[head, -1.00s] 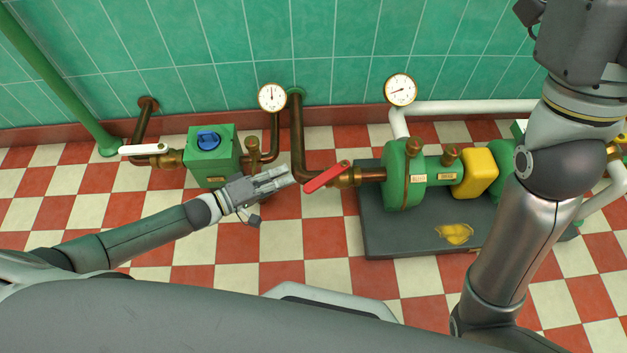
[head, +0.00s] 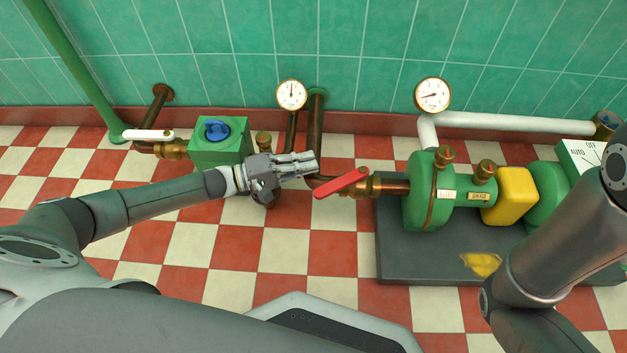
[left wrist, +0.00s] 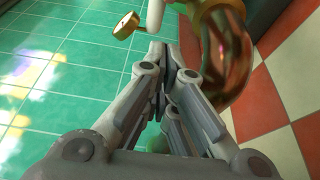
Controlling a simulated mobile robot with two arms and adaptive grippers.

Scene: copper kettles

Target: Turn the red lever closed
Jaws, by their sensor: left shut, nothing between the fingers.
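The red lever (head: 341,183) sits on a brass valve (head: 362,185) in the copper pipe left of the green pump. In the head view it slants, its left end lower than its right. My left gripper (head: 314,162) is shut and empty, just up and left of the lever's left end. I cannot tell whether it touches the lever or pipe. The left wrist view shows the shut fingers (left wrist: 160,50) close to a curved copper pipe (left wrist: 232,62); the red lever is not clearly seen there. My right gripper is out of view; only part of my right arm shows.
A white lever (head: 148,134) and a green box with a blue knob (head: 217,130) stand at the left. Two gauges (head: 291,95) hang near the tiled wall. The green pump (head: 428,190) stands on a dark base (head: 400,262). A yellow cloth-like patch (head: 482,264) lies on it.

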